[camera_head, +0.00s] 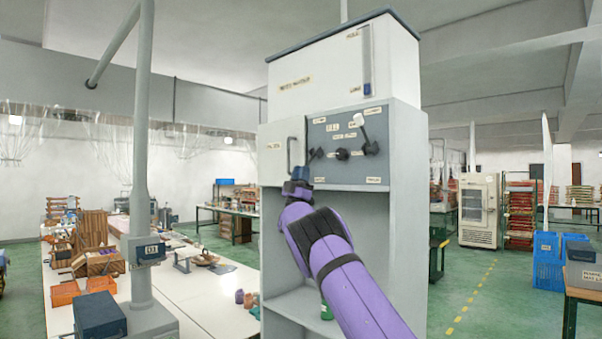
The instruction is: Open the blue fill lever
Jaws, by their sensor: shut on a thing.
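A grey cabinet carries a dark blue-grey control panel (346,171) on its front. The blue fill lever (300,173) is at the panel's lower left edge, its blue end low and its dark pivot up and to the right. My gripper (298,182) reaches up to it from below and is shut on its blue end. The fingers are small and partly hidden by my wrist. A second lever with a white tip (359,120) points up at the panel's right. A black knob (342,154) sits between the two levers.
A door with a vertical handle (290,154) is just left of the panel. A white tank with a sight gauge (367,58) stands above. Below is an open bay with a green object (326,311). A long white table (205,290) and a grey post (140,180) are at the left.

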